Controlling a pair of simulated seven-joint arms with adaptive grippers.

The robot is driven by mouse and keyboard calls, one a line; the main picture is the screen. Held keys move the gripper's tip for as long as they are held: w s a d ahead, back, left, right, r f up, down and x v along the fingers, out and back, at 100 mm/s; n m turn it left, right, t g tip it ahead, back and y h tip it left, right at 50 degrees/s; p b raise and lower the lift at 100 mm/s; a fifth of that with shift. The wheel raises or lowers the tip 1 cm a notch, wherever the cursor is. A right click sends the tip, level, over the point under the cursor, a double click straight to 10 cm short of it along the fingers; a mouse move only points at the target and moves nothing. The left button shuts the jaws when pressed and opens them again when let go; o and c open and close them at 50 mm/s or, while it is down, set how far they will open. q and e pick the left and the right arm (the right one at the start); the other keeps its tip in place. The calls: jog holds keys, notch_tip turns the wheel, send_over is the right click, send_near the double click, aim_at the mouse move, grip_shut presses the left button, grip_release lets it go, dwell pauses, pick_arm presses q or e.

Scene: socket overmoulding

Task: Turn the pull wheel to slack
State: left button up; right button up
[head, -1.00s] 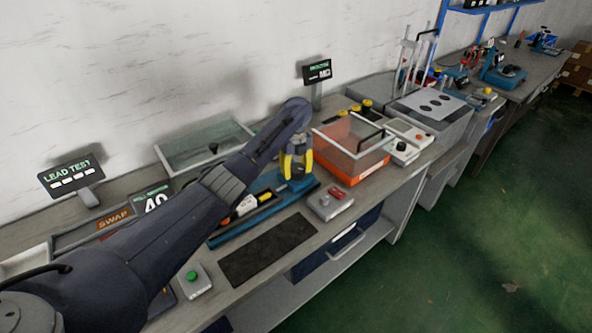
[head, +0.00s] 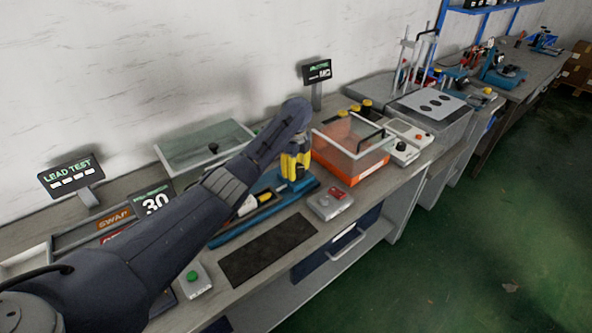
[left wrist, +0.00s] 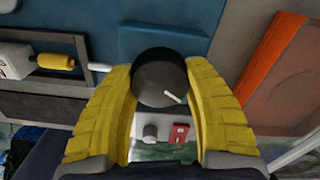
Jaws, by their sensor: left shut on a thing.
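The pull wheel (left wrist: 160,78) is a dark round knob with a short white mark pointing to its lower right in the left wrist view. My left gripper (left wrist: 165,95) has its yellow fingers on both sides of the wheel, shut on it. In the head view my left gripper (head: 295,165) points down over the blue fixture (head: 226,233), and the wheel is hidden there. A small display (head: 155,202) beside my arm reads 30. My right gripper is not in view.
A clear-walled orange box (head: 350,150) stands just right of the gripper. A grey switch box (head: 330,203) sits in front of it. A black mat (head: 268,249) lies at the bench front. A glass-lidded tray (head: 203,148) is behind my arm.

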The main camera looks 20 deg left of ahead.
pick_arm(q)
jog(key=n, duration=0.5)
jog(key=shift+n, duration=0.4)
jog(key=n, duration=1.2)
jog(key=shift+f+n, duration=0.1)
jog(key=shift+n, duration=0.2)
jog(key=n, duration=0.5)
jog(key=shift+n, duration=0.6)
jog(key=o, duration=1.3)
